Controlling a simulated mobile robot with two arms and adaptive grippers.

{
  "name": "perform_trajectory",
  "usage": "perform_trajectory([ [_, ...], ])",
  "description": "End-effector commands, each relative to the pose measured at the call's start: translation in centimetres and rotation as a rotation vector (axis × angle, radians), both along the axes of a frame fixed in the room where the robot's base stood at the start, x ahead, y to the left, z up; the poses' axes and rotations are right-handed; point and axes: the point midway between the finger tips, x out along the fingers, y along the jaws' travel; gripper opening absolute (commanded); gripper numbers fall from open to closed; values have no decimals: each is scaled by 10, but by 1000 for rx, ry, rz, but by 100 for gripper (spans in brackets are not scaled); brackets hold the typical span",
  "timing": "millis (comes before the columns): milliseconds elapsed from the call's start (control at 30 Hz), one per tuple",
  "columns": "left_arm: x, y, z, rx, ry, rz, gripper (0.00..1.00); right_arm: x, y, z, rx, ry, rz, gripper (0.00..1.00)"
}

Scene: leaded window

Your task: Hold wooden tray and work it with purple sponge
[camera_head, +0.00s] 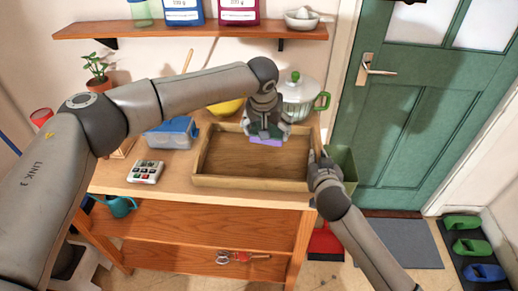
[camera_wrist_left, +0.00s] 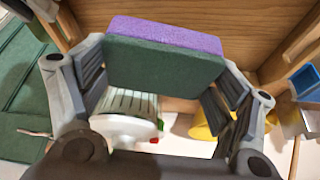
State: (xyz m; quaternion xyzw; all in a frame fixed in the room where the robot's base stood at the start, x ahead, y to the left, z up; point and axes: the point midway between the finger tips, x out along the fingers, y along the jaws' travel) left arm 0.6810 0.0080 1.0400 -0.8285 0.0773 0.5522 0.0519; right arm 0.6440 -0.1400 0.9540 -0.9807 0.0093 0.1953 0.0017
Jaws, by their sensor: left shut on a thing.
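The wooden tray (camera_head: 250,183) lies on the wooden table, open side up. My left gripper (camera_head: 266,122) is over the tray's far part and is shut on the purple sponge (camera_head: 266,141). In the left wrist view the sponge (camera_wrist_left: 165,38) sits between the fingers, with a purple layer and a dark green layer. Whether the sponge touches the tray floor is hard to tell. My right gripper (camera_head: 319,158) is at the tray's right wall, with its fingertips by the rim. Whether it is closed on the wall is not clear.
A white pot with a green handle (camera_head: 300,97) and a yellow bowl (camera_head: 226,107) stand behind the tray. A blue container (camera_head: 171,133) and a calculator-like device (camera_head: 145,172) are to its left. A shelf (camera_head: 190,30) hangs above. A green door (camera_head: 410,110) is at right.

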Motion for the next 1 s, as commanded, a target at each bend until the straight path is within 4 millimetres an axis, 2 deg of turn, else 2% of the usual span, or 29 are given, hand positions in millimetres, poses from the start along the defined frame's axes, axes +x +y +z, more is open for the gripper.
perform_trajectory([
  [100, 0, 0, 0, 0, 0, 0, 65, 0, 0, 0, 0, 0, 0, 35],
  [367, 0, 0, 0, 0, 0, 0, 65, 0, 0, 0, 0, 0, 0, 35],
  [533, 0, 0, 0, 0, 0, 0, 65, -8, 1, 3, 1, 1, 1, 35],
  [667, 0, 0, 0, 0, 0, 0, 65, -25, 1, 9, 3, 1, 1, 35],
  [1000, 0, 0, 0, 0, 0, 0, 65, -83, 2, 34, 3, 0, 1, 35],
])
